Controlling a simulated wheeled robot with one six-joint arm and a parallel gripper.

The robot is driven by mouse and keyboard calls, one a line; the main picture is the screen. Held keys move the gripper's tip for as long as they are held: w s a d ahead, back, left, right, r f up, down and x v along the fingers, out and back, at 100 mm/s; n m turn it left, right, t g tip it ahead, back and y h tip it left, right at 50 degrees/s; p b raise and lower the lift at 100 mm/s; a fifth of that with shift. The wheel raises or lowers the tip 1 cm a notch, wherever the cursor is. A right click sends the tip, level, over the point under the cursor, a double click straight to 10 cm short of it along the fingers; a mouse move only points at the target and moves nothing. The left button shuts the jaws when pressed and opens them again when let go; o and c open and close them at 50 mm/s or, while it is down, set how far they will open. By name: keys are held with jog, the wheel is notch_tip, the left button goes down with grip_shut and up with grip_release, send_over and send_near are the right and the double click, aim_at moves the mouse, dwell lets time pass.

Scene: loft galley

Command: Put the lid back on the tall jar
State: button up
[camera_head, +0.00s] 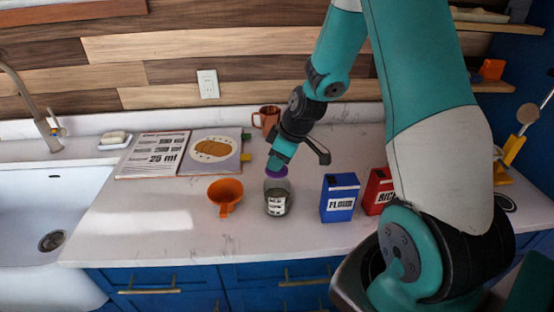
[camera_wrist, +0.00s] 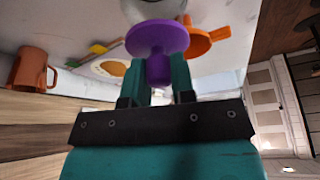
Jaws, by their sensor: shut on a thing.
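A purple lid (camera_head: 277,171) is held by its knob in my gripper (camera_wrist: 160,75), which is shut on it. In the wrist view the lid's round disc (camera_wrist: 157,38) points away from the teal fingers. The clear glass jar (camera_head: 277,200) with a white label stands upright on the counter. In the head view the lid shows just above the jar's mouth, overlapping its far rim. In the wrist view part of the jar (camera_wrist: 152,9) shows beyond the lid, cut off by the picture's edge. I cannot tell whether lid and jar touch.
An orange funnel (camera_head: 226,194) lies left of the jar. A blue flour box (camera_head: 339,199) and a red box (camera_head: 376,191) stand to its right. A copper mug (camera_head: 267,118) and an open book (camera_head: 184,154) are behind. The sink (camera_head: 40,220) is far left.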

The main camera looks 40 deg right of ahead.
dwell(0.4)
jog(key=o, duration=1.5)
jog(key=shift+c, duration=0.2)
jog(key=shift+r+p, duration=2.5)
jog(key=shift+r, duration=1)
grip_shut()
